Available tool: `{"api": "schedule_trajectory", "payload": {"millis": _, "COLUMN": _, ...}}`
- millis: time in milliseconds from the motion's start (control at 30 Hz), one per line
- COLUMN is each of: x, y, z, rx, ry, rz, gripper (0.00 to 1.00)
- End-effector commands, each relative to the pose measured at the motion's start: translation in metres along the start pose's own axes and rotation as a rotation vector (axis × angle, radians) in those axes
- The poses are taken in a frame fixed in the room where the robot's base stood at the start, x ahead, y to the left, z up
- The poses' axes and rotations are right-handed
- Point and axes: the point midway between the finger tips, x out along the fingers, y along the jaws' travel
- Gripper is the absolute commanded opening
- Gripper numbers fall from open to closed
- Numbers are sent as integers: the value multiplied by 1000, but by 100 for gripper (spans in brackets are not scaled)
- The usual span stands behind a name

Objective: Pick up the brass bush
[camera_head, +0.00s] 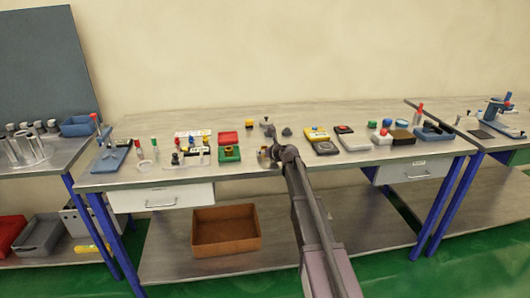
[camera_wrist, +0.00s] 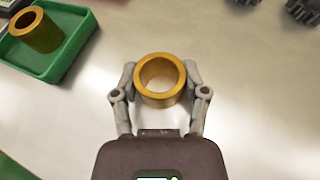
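A brass bush (camera_wrist: 160,96), a short gold ring with an open bore, is between the two fingers of my gripper (camera_wrist: 160,78) in the wrist view. The fingers touch it on its left and right sides. A second brass bush (camera_wrist: 36,32) stands in a green tray (camera_wrist: 77,48) at the upper left. In the head view my gripper (camera_head: 267,155) is low over the middle of the bench, right of the green tray (camera_head: 222,159). I cannot tell whether the bush between my fingers is clear of the bench top.
A red tray (camera_head: 228,138) lies behind the green one. Dark toothed parts (camera_wrist: 303,10) are at the upper right of the wrist view. Yellow and white devices (camera_head: 316,134) stand to the right on the bench. The bench around my gripper is mostly clear.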

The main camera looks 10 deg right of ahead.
Motion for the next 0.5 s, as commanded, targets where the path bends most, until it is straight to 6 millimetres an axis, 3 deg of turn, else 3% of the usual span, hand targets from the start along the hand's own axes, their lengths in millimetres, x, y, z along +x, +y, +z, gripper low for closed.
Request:
{"api": "schedule_trajectory", "payload": {"millis": 33, "x": 0, "y": 0, "z": 0, "rx": 0, "ry": 0, "rz": 0, "gripper": 24}}
{"api": "schedule_trajectory", "payload": {"millis": 100, "x": 0, "y": 0, "z": 0, "rx": 0, "ry": 0, "rz": 0, "gripper": 4}}
{"api": "schedule_trajectory", "payload": {"millis": 133, "x": 0, "y": 0, "z": 0, "rx": 0, "ry": 0, "rz": 0, "gripper": 0}}
{"api": "schedule_trajectory", "payload": {"millis": 500, "x": 0, "y": 0, "z": 1, "rx": 0, "ry": 0, "rz": 0, "gripper": 0}}
